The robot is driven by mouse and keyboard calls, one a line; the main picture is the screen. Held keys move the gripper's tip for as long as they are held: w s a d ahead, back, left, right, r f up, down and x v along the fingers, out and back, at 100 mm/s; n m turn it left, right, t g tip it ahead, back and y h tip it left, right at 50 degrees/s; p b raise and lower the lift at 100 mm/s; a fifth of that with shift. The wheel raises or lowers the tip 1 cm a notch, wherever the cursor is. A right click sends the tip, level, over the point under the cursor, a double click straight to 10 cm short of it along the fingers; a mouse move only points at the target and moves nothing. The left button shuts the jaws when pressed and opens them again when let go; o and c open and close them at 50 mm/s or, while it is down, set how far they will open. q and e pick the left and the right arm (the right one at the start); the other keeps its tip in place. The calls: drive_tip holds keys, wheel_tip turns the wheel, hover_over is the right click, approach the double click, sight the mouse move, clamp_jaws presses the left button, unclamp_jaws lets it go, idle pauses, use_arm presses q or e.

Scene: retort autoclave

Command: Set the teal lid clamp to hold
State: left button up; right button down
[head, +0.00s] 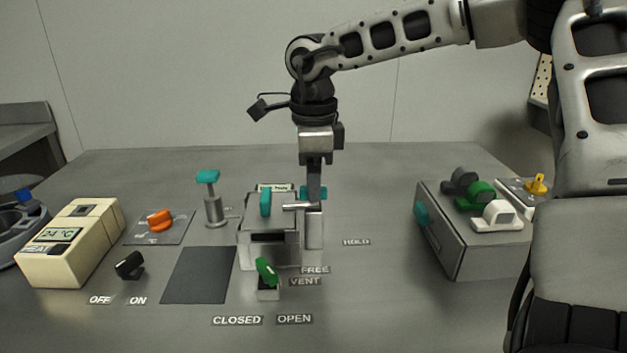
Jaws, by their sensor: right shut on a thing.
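The teal lid clamp (321,193) is on the right side of the small grey metal autoclave (259,243). My right gripper (314,195) comes down from above and is shut on its teal part, which shows on both sides of the fingers. The HOLD label (356,242) lies on the table to the right of the clamp, and the FREE label (315,270) lies nearer the front, below it. The clamp's exact angle is partly hidden by the fingers. My left gripper is not in view.
A teal handle (265,203) stands on the autoclave, with a green lever (266,272) in front. To the left are a teal-topped post (210,207), an orange knob (160,220), a black switch (130,265) and a cream meter (70,254). A grey box with coloured knobs (480,255) stands right.

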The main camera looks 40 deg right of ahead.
drive_tip(key=c, duration=1.4)
unclamp_jaws()
drive_tip(key=shift+c, duration=0.2)
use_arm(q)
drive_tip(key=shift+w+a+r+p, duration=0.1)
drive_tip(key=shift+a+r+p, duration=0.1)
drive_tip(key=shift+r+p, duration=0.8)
use_arm(e)
wheel_tip(320, 180, up, 16)
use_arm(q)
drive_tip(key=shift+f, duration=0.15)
